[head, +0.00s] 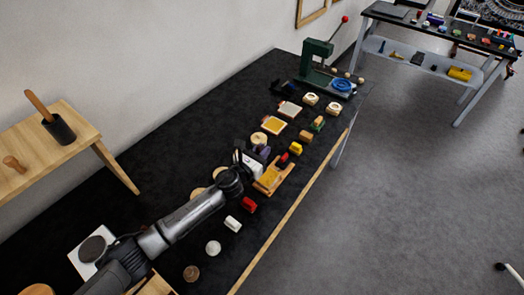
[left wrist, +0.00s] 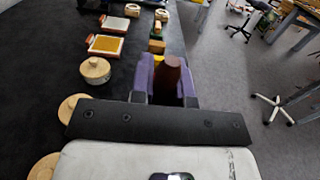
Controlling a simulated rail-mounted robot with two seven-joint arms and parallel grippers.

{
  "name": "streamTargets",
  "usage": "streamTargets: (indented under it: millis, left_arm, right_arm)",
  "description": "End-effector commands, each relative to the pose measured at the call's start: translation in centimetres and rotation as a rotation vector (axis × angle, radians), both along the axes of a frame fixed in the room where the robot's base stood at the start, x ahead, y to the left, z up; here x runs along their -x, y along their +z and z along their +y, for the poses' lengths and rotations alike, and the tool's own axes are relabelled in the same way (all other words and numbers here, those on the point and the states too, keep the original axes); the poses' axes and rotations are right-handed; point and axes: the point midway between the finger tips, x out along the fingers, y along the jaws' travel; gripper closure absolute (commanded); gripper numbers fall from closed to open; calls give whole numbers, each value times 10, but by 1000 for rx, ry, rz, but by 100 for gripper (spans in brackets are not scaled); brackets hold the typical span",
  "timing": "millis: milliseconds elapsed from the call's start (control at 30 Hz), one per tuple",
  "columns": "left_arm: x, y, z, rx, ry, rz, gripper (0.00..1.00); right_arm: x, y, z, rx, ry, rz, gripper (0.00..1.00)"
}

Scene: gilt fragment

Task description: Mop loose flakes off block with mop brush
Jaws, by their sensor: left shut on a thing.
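My left gripper (head: 262,151) is over the black bench, beside a wooden board with a yellow-gold top (head: 270,178), which may be the block. In the left wrist view, the purple fingers (left wrist: 171,82) are shut on a brown tapered piece (left wrist: 172,72), which looks like the mop brush's handle. Its bristles are hidden, and I cannot tell whether it touches anything. A small red item with a dark part (head: 283,159) is at the board's far end. Loose flakes are too small to make out. My right gripper is not in view.
The black bench (head: 225,130) holds a red block (head: 249,204), a white block (head: 233,223), round lidded pots (left wrist: 95,70), framed trays (head: 274,125) and a green press (head: 315,62). A side table (head: 75,165) stands left. The bench's left strip is clear.

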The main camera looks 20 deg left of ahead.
Motion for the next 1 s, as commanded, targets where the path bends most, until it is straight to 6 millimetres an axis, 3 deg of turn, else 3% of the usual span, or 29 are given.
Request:
streamTargets:
  millis: [33, 300, 1000]
  left_arm:
    - [0, 10, 0, -1, 0, -1, 100]
    - [0, 31, 0, -1, 0, 0, 100]
    - [-6, 32, 1, 0, 11, -2, 100]
  right_arm:
    - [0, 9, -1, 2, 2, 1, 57]
    - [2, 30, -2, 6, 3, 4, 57]
    - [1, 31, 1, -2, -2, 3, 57]
